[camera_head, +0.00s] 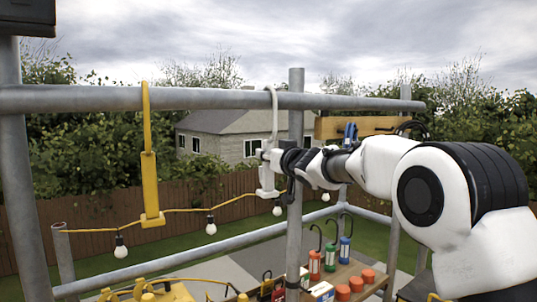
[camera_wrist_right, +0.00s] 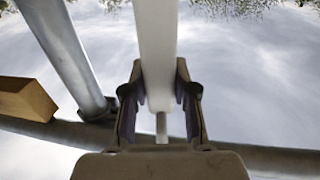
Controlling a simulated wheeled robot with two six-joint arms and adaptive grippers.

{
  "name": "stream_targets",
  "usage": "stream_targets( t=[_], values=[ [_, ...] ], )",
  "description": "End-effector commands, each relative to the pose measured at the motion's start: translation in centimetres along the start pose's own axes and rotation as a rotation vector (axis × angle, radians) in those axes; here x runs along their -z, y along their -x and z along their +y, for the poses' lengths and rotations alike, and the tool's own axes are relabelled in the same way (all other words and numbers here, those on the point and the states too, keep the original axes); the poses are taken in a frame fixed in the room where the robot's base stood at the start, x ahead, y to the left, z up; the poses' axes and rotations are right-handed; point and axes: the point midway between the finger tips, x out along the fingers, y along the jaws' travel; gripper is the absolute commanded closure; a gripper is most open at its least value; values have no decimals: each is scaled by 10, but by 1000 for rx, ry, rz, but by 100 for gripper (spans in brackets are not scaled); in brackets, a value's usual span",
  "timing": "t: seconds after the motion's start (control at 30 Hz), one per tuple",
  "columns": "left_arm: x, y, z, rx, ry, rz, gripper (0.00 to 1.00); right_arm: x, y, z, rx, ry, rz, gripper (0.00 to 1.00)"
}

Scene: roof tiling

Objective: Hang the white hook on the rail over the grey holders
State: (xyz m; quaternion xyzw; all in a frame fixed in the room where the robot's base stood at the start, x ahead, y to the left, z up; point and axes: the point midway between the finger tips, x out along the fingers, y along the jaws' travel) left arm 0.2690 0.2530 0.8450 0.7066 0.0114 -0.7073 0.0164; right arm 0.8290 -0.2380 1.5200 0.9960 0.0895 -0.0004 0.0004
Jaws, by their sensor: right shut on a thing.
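The white hook (camera_head: 274,125) is upright, with its curved top at the grey upper rail (camera_head: 205,98). The curve appears to pass over the rail; I cannot tell whether it rests on it. My right gripper (camera_head: 268,157) is shut on the hook's shaft below the rail. In the right wrist view the white hook's shaft (camera_wrist_right: 157,45) runs between the two dark fingers of the right gripper (camera_wrist_right: 158,95). I cannot clearly make out grey holders. My left gripper is not in view.
A yellow hook (camera_head: 150,185) hangs from the rail at left. A string of bulbs (camera_head: 211,225) runs below. A grey post (camera_head: 296,200) stands close to my right gripper. A shelf (camera_head: 345,275) with red, green and blue items is below right. The rail between the hooks is clear.

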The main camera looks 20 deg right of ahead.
Motion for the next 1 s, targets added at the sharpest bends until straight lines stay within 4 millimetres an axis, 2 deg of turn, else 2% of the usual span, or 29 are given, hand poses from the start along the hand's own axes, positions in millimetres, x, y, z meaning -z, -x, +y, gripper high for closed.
stream_targets(
  t=[0.17,0.2,0.27,0.3,0.67,0.77,1.0],
  values=[
    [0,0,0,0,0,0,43,1,0,0,0,0,1,100],
    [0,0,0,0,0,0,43,1,0,0,0,0,1,69],
    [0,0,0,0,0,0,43,1,0,0,0,0,1,48],
    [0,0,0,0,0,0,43,1,0,0,0,0,1,43],
    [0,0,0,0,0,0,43,0,6,0,0,-3,-2,43],
    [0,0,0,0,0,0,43,1,20,0,1,-3,-1,43],
    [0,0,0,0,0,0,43,1,82,1,-1,-4,0,43]
  ],
)
